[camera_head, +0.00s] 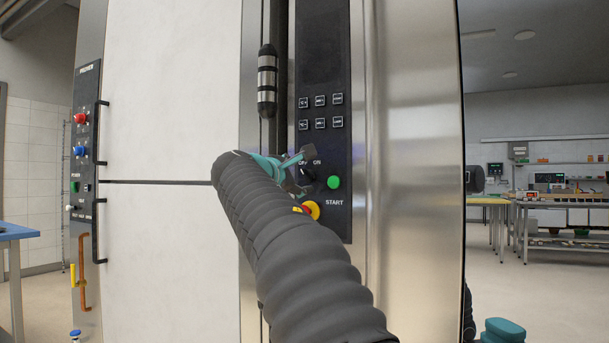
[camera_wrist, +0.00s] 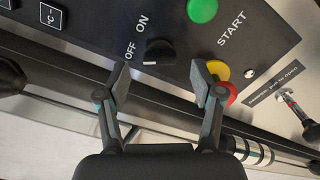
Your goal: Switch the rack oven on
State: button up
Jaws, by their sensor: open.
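The rack oven's black control panel (camera_head: 322,60) stands upright in front of me. Its black rotary switch (camera_wrist: 160,52), beside the OFF and ON labels, shows in the wrist view, with a pale mark on its lower left edge. I cannot tell its exact setting. In the head view the switch is largely hidden by my gripper (camera_head: 303,166). In the wrist view my gripper (camera_wrist: 162,86) is open, its two fingertips apart on either side below the switch, with nothing between them. I cannot tell whether a fingertip touches the panel.
A green START button (camera_head: 334,182) sits right of the switch. A red-and-yellow stop button (camera_head: 311,209) is below, close to my right fingertip in the wrist view. A vertical handle (camera_head: 267,80) stands left of the panel. Another button panel (camera_head: 86,150) is far left.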

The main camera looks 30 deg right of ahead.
aim_at(304, 176)
jog(key=shift+x, duration=1.65)
jog(key=c, duration=1.1)
